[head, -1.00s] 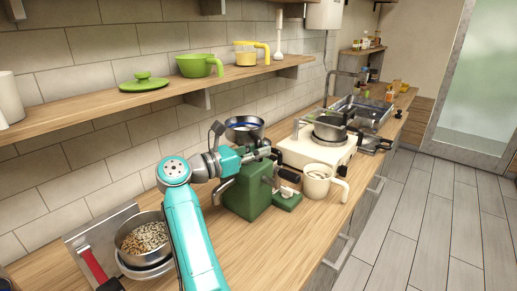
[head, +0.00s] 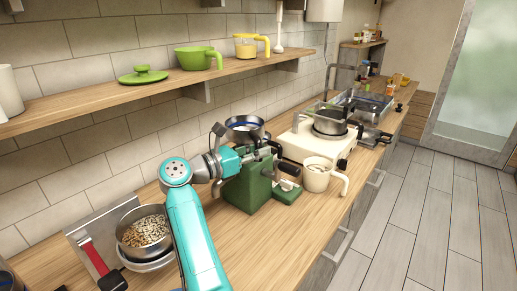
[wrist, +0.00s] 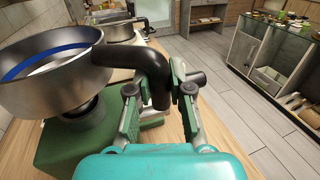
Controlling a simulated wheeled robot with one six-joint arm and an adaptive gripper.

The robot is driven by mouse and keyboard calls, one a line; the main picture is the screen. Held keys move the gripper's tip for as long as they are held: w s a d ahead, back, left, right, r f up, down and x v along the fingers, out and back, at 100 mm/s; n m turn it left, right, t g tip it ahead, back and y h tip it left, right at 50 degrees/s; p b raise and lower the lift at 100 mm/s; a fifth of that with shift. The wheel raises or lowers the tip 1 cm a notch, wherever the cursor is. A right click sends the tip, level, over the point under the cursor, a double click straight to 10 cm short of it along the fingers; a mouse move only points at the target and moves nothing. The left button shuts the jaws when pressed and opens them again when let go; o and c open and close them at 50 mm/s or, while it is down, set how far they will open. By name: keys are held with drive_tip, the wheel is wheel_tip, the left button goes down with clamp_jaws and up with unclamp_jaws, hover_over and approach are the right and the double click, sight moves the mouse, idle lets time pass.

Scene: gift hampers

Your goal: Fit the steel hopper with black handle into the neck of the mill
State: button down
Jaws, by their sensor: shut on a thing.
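The steel hopper (wrist: 55,75), a round bowl with a blue band inside, is upright over the green mill (wrist: 75,150) in the wrist view. My gripper (wrist: 160,92) is shut on its black handle (wrist: 135,58). The hopper's narrow bottom meets the dark neck of the mill (wrist: 86,112); I cannot tell how deep it sits. In the head view the hopper (head: 244,129) shows above the mill (head: 245,190), and my gripper partly hides the space between them.
A cream mug (head: 317,178) stands close right of the mill. Behind are a white stove (head: 300,147) with a pot (head: 329,122) and a sink. A pan of grains (head: 146,231) stands at front left. A shelf (head: 120,101) runs along the wall above.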

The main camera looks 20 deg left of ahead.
drive_tip(key=shift+f, duration=0.15)
drive_tip(key=c, duration=1)
unclamp_jaws()
drive_tip(key=shift+f, duration=0.1)
